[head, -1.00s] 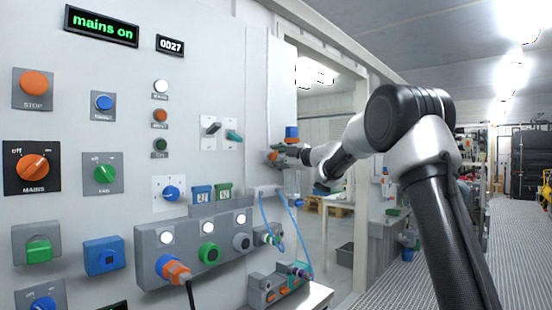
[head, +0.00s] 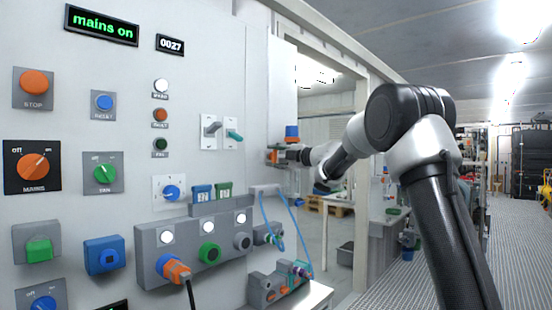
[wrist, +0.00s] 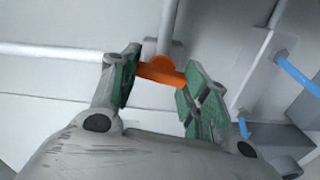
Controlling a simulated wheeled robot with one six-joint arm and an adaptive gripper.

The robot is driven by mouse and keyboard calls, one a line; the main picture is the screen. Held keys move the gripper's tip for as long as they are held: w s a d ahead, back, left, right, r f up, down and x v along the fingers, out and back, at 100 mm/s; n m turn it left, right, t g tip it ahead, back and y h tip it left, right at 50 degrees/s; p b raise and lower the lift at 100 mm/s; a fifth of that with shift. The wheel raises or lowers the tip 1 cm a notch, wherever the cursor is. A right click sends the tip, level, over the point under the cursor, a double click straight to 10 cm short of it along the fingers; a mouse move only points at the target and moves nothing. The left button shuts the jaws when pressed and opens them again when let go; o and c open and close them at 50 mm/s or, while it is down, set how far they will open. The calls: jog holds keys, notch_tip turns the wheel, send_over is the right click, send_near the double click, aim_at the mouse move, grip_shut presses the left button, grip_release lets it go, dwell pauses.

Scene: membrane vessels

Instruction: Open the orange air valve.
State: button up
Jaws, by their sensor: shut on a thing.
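The orange air valve handle (wrist: 160,71) is a short bar on a pale pipe fitting (wrist: 168,45) against the wall in the wrist view. My gripper (wrist: 162,80) has its green-padded fingers on either side of the handle and is shut on it. The left pad meets the handle's left end, and the right pad is at its right end. In the head view my gripper (head: 279,155) is at the right edge of the panel, below a blue-topped part (head: 291,131). A small orange patch shows there, but the handle's exact angle is hard to tell.
A grey panel (head: 130,140) with buttons, knobs and a lit "mains on" display (head: 101,25) fills the left. Blue hoses (head: 296,235) hang below my gripper. A blue hose (wrist: 295,75) also shows at right in the wrist view. An open doorway lies behind my arm.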

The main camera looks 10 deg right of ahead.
jog(key=shift+f, duration=0.1)
jog(key=o, duration=1)
jog(key=v, duration=1.2)
